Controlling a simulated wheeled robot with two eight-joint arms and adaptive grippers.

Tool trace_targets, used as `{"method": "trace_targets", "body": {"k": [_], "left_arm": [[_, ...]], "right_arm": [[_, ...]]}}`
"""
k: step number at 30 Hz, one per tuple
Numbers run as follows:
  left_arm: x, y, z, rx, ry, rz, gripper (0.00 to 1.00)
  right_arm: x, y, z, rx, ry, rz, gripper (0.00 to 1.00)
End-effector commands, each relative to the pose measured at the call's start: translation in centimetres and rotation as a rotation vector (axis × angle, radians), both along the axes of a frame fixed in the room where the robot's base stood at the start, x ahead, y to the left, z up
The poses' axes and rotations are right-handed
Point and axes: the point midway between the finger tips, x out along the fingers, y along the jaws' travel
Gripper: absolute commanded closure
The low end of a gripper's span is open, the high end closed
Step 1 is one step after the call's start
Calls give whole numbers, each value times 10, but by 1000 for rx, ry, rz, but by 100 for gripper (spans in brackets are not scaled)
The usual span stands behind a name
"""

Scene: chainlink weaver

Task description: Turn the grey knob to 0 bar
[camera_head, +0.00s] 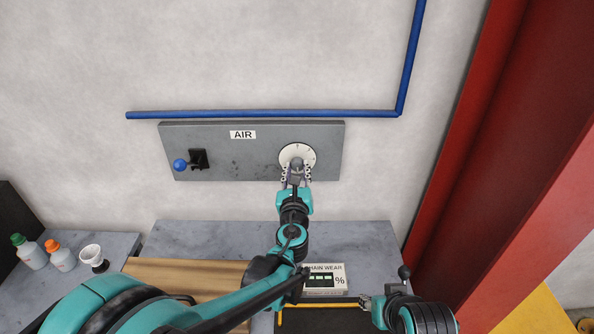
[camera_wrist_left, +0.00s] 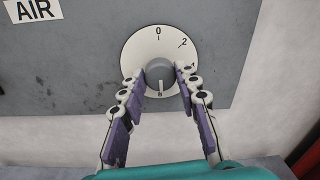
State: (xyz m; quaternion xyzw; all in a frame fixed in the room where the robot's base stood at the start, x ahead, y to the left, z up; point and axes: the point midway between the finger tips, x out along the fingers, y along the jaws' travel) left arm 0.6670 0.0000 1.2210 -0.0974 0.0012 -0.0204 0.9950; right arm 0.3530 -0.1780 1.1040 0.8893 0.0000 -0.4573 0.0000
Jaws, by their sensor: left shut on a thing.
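The grey knob (camera_wrist_left: 159,74) sits in the middle of a round white dial (camera_wrist_left: 138,50) on a grey wall panel labelled AIR. The dial reads 0 at the top and 2 at the upper right; the figure at the bottom is too small to read surely. A white mark on the knob points down, away from 0. My left gripper (camera_wrist_left: 158,77) is shut on the knob, one finger on each side; it also shows in the head view (camera_head: 296,172), covering the dial's lower part. My right gripper (camera_head: 365,302) is low at the right, its jaws too small to judge.
A blue-balled lever (camera_head: 180,165) is at the panel's left. A blue pipe (camera_head: 260,114) runs above. Bottles (camera_head: 61,256) and a white cup (camera_head: 92,254) stand on the left bench. A CHAIN WEAR display (camera_head: 325,281) is below. A red column (camera_head: 480,140) stands at right.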

Motion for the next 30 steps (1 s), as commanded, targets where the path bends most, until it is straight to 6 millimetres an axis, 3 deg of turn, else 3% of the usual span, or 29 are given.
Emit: {"method": "trace_targets", "body": {"k": [8,30], "left_arm": [[0,0,-1,-162,0,0,97],[0,0,-2,-859,0,1,97]], "right_arm": [[0,0,-5,0,0,0,60],[0,0,-19,0,0,0,60]]}}
